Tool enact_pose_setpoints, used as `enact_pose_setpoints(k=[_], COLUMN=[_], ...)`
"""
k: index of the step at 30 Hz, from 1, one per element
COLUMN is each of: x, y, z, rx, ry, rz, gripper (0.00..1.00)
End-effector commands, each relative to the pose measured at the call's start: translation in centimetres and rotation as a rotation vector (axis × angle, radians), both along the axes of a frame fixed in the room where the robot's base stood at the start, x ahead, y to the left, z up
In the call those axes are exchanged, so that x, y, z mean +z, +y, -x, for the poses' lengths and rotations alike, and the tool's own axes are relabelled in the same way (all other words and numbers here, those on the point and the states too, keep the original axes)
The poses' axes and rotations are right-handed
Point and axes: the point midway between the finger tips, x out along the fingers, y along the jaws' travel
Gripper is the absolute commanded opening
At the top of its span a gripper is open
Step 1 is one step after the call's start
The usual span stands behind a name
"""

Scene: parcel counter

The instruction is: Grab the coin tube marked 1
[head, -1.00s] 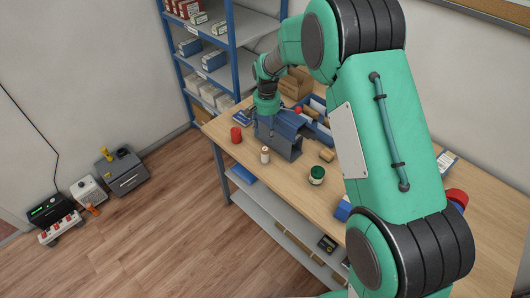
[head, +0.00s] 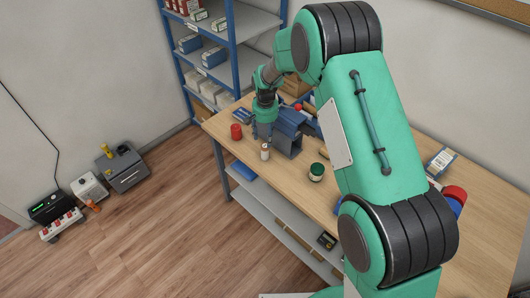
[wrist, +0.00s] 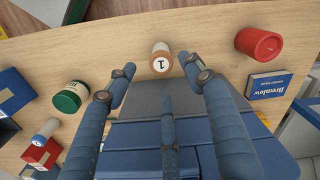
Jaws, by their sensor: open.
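The coin tube marked 1 (head: 265,153) is a small pale cylinder standing near the table's front edge in the head view. In the wrist view the tube (wrist: 161,60) shows a tan body and a white face with a black 1. My gripper (wrist: 157,78) is open and empty, its blue fingers spread with the tube just beyond the tips, between them in the picture. In the head view my gripper (head: 264,128) is behind the tube, beside a blue-grey box-like unit (head: 288,133). I see no contact with the tube.
A red cylinder (wrist: 259,43) and a blue Brenlow box (wrist: 269,85) lie to the right of the tube in the wrist view. A green-lidded jar (wrist: 71,97) is to the left.

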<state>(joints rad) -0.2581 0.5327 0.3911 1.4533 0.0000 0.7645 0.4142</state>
Motion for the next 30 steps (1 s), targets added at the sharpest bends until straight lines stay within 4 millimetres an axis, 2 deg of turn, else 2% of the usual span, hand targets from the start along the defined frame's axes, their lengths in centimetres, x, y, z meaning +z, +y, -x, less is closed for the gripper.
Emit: enact_pose_setpoints(k=[3,7,23,30], x=[-1.9,-3.2,-3.9,-5.9], y=[0.0,0.0,0.0,0.0], z=[0.0,0.0,0.0,-0.1], rx=[0.0,0.0,0.0,0.0], ry=[0.001,0.001,0.0,0.002], rz=[0.001,0.001,0.0,0.001], gripper=[0.52,0.52,0.52,0.52])
